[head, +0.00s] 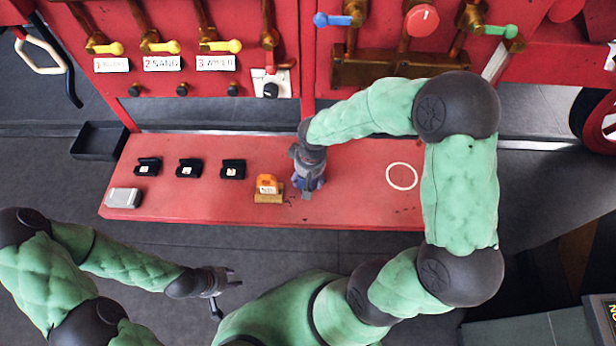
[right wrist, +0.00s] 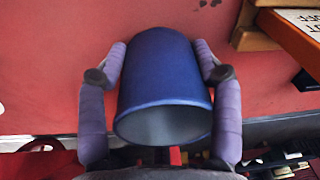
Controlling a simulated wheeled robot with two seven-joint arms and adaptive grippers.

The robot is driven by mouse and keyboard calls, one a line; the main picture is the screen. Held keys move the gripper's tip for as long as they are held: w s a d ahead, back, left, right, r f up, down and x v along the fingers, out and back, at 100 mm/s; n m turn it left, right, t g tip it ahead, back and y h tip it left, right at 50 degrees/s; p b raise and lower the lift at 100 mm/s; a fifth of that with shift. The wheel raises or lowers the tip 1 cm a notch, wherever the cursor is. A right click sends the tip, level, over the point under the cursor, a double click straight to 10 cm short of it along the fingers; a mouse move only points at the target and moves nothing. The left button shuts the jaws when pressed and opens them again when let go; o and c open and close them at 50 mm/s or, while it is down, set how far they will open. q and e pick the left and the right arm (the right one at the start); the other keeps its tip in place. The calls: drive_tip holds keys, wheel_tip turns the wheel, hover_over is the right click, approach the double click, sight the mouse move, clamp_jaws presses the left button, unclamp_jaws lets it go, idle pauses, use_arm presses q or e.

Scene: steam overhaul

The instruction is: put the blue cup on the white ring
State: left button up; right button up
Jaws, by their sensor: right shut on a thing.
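The blue cup (right wrist: 165,85) is between the two purple fingers of my right gripper (right wrist: 163,65), which is shut on it. In the right wrist view its wide open mouth faces the camera. In the head view my right gripper (head: 307,185) is over the middle of the red bench and mostly hides the cup. The white ring (head: 388,177) lies flat and empty on the bench, to the right of the gripper and apart from it. My left gripper (head: 234,277) is open and empty, over the floor in front of the bench.
An orange block on a wooden base (head: 267,189) stands close left of the right gripper. Several black holders (head: 189,168) and a grey box (head: 124,198) sit farther left on the red bench (head: 345,210). Red panels with valve levers (head: 232,46) rise behind. Bare bench surrounds the ring.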

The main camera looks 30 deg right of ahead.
drive_tip(key=shift+f, duration=0.1)
drive_tip(key=o, duration=1.4)
drive_tip(key=shift+c, duration=0.2)
